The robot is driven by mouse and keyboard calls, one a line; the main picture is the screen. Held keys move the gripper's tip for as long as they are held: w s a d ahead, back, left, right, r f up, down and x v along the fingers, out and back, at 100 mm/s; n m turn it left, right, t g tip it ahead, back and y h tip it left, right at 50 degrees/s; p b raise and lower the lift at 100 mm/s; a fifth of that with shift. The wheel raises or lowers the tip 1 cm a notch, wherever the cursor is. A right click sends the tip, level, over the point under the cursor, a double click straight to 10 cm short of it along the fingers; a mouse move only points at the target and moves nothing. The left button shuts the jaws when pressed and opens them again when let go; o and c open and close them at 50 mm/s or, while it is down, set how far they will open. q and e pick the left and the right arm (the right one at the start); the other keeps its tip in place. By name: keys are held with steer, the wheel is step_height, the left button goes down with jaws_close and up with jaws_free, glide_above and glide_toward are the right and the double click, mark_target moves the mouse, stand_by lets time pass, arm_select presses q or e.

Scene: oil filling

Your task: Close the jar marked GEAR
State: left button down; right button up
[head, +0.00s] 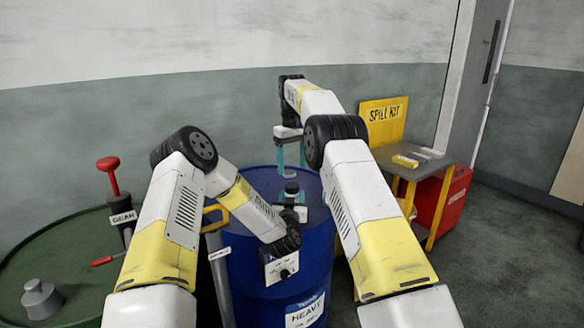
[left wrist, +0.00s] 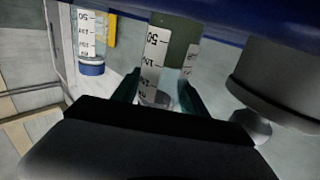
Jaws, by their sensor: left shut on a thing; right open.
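My left gripper (head: 291,203) is shut on a jar (left wrist: 162,72) at the blue drum. In the left wrist view the jar sits between the teal fingers, with dark green contents, a clear part and a white scale label; I cannot read a GEAR mark on it. The picture there looks upside down. My right gripper (head: 290,165) is open just above the left one, its teal fingers spread and pointing down. The head view is too small to tell a lid at the jar. A second jar (left wrist: 88,40) with a blue cap (left wrist: 91,68) shows to the left in the left wrist view.
The blue drum (head: 265,285) carries a HEAVY label. A green drum (head: 80,250) holds a red-handled pump (head: 110,180) with a GEAR tag and a grey knobbed object (head: 41,300). A yellow SPILL KIT board (head: 383,120) stands behind a small bench (head: 425,165) at right.

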arm_select(q)
steer(key=c, duration=0.5)
jaws_free()
steer(key=s, duration=0.7)
steer(key=shift+s+a, duration=0.35)
steer(key=shift+s, duration=0.05)
arm_select(e)
steer(key=shift+r, duration=0.1)
